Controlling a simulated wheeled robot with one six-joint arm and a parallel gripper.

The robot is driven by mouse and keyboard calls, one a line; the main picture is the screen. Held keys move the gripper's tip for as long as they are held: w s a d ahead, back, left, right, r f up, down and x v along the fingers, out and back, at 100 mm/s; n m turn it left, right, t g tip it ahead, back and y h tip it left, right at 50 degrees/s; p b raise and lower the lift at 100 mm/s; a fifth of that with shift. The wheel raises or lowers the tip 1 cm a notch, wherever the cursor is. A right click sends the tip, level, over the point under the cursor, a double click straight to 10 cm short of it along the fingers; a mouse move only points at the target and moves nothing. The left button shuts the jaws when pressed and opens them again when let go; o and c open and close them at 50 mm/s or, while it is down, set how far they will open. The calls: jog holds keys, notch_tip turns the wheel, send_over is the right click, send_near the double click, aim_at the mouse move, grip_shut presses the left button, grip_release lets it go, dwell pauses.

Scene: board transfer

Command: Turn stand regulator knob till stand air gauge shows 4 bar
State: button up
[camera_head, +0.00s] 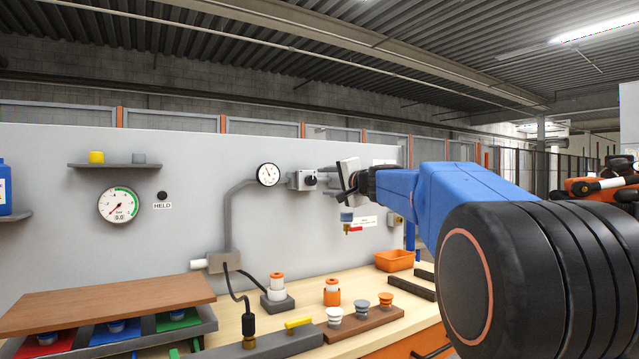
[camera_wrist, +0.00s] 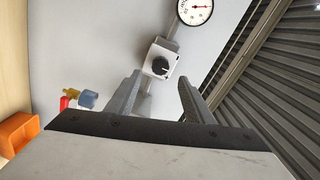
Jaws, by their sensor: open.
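The regulator knob (camera_head: 310,180) is black and sits on the front of a small grey box on the wall panel. In the wrist view the knob (camera_wrist: 160,67) lies ahead of the fingers, between their lines. A small round white air gauge (camera_head: 268,174) is on the panel left of the box; the wrist view shows part of it (camera_wrist: 195,10) at the top edge. Its needle shows, but its numbers are too small to read. My gripper (camera_head: 329,181) is open and empty, just right of the knob. Both its fingers (camera_wrist: 161,84) show in the wrist view, apart from the knob.
A larger gauge (camera_head: 120,205) with a green arc reads 0.0, beside a HELD label (camera_head: 162,205). A grey pipe (camera_head: 229,215) runs below the small gauge. A blue-and-red valve (camera_head: 348,222) is below my gripper. An orange bin (camera_head: 394,260) stands on the bench.

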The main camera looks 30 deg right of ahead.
jog(key=s, duration=0.9)
jog(key=shift+s+d, duration=0.15)
jog(key=shift+s, duration=0.2)
jog(key=s+a+f+n+g+y, duration=0.2)
jog(key=s+a+f+n+g, duration=0.3)
jog(key=a+f, duration=0.6)
jog(key=s+a+f+n+g+y, duration=0.1)
jog(key=s+a+f+n+g, duration=0.15)
jog(key=s+a+f, duration=0.65)
jog(key=s+a+f+n+g+h, duration=0.1)
jog(key=s+f+n+g, duration=0.1)
jog(key=s+f, duration=0.8)
jog(key=s+a+f+n+g+h, duration=0.1)
jog(key=s+f+n, duration=0.4)
jog(key=s+f, duration=0.5)
notch_tip(320, 180, down, 7)
jog(key=g+h, duration=0.1)
jog(key=g, duration=0.1)
jog(key=shift+a+g+h, duration=0.3)
jog(key=shift+a+g, duration=0.05)
jog(key=shift+r, duration=0.15)
